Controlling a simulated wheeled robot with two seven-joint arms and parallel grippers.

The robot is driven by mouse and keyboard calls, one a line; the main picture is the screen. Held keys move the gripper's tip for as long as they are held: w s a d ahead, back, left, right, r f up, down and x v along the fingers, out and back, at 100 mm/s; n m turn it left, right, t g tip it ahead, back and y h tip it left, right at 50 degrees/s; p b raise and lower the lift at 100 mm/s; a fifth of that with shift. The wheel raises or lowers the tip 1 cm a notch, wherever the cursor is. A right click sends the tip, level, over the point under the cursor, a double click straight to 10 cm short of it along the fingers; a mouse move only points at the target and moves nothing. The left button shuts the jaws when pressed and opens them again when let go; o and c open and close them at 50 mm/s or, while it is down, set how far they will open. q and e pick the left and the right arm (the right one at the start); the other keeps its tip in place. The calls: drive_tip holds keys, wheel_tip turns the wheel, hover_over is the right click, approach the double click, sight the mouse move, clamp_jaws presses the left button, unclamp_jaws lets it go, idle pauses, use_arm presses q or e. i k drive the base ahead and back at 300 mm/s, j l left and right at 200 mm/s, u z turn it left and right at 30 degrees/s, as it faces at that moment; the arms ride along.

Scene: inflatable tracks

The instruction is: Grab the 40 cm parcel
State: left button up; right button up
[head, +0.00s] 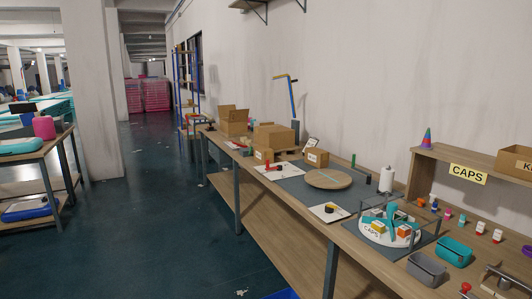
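Several cardboard parcels stand on the long workbench along the right wall. A large brown box (273,136) sits at the middle of the group, and an open-flapped box (233,122) stands behind it to the left. A small box (263,155) is in front of the large one. Another small box (317,158) with a dark mark stands to its right. I cannot read any size on them, so I cannot tell which is the 40 cm parcel. Neither of my grippers shows in the head view.
The workbench (283,205) also holds a round wooden board (328,179), a white CAPS turntable (390,229) and bins (427,268). A wooden shelf (462,160) stands at right. Another table (36,152) is at left. The dark floor (150,225) between is mostly clear.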

sight(318, 158)
drive_tip(key=i+j+z, duration=0.1)
drive_tip(key=i+j, duration=0.25)
drive_tip(key=i+j+z, duration=0.15)
drive_tip(key=i+j, duration=0.25)
drive_tip(key=i+j+z, duration=0.1)
drive_tip(key=i+j, duration=0.35)
drive_tip(key=i+j+z, duration=0.15)
drive_tip(key=i+j, duration=0.3)
drive_tip(key=i+j+z, duration=0.1)
drive_tip(key=i+j, duration=0.25)
drive_tip(key=j, duration=0.2)
drive_tip(key=i+j+z, duration=0.15)
drive_tip(key=i+j, duration=0.2)
drive_tip(key=j, duration=0.15)
drive_tip(key=i+j+z, duration=0.1)
drive_tip(key=z, duration=1)
